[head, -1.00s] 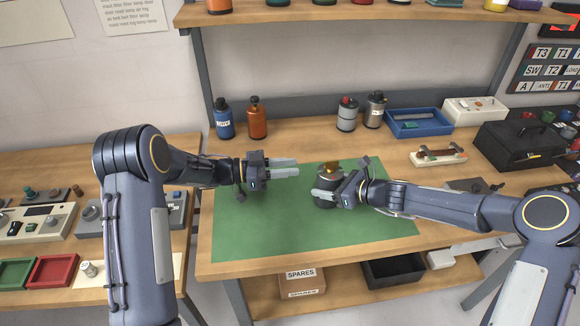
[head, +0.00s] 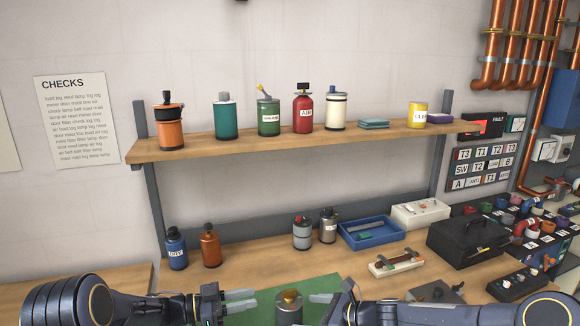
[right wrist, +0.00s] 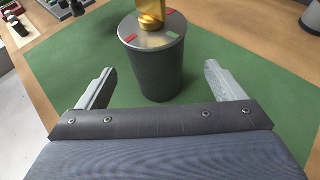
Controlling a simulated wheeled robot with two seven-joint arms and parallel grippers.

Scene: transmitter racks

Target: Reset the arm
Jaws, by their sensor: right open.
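My left gripper (head: 240,301) shows at the bottom of the head view, its two pale fingers apart with nothing between them. It is over the left part of the green mat (head: 258,308). My right gripper (right wrist: 158,88) is open in the right wrist view. Its fingers stand on either side of a dark grey can with a gold top (right wrist: 156,62), with gaps between fingers and can. The can stands upright on the mat. Its gold top also shows in the head view (head: 289,297); the right fingers are hardly visible there.
A shelf (head: 240,142) with several bottles and cans runs above the bench. A blue bottle (head: 176,250), an orange bottle (head: 210,246), a blue tray (head: 370,233) and a black toolbox (head: 468,240) stand at the back. A small board with parts (head: 397,263) lies at right.

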